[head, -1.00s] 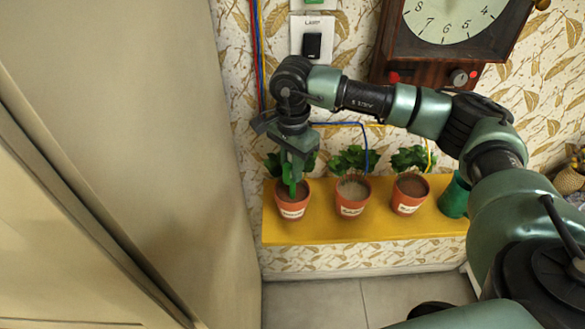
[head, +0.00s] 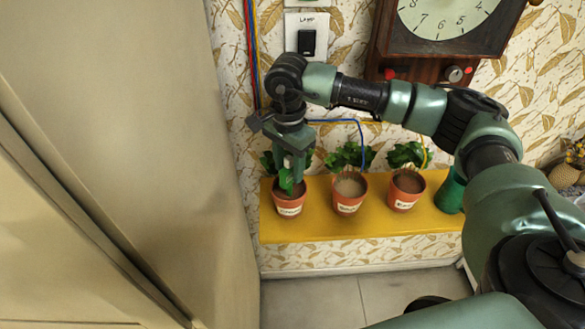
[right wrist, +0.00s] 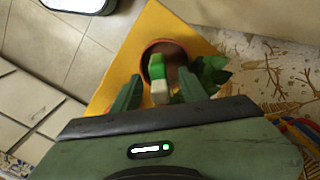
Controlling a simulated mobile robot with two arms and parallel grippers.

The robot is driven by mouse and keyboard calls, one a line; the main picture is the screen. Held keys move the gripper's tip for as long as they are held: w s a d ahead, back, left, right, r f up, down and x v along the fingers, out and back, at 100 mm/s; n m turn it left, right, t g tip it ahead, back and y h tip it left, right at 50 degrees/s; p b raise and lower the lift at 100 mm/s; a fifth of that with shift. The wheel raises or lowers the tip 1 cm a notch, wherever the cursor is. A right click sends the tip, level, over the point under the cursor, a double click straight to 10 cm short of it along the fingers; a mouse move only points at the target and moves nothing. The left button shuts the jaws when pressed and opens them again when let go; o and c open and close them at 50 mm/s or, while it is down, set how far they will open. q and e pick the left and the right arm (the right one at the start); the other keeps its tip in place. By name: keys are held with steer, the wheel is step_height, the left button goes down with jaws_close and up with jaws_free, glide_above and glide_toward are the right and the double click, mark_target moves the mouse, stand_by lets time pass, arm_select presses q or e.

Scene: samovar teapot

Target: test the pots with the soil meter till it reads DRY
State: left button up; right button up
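Three terracotta pots with plants stand in a row on a yellow shelf: the left pot (head: 290,207), the middle pot (head: 348,203) and the right pot (head: 404,197). Their label text is too small to read. A green soil meter (head: 287,181) is upright at the left pot. In the right wrist view the meter (right wrist: 157,70), green with a white part, is over that pot's brown soil; its tip is hidden. My right gripper (right wrist: 158,83) is around the meter, with its fingers apart and a gap on each side. No reading shows. My left gripper is not in view.
The yellow shelf (head: 330,231) has a bare front strip. A green vessel (head: 450,193) stands at its right end. A wall clock (head: 445,35) and a lamp switch (head: 306,40) are above. A beige cabinet side (head: 130,120) is close on the left.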

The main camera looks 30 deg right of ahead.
step_height(320, 180, up, 7)
steer(key=shift+f+b, duration=0.1)
steer(key=shift+b, duration=0.8)
steer(key=shift+r, duration=0.5)
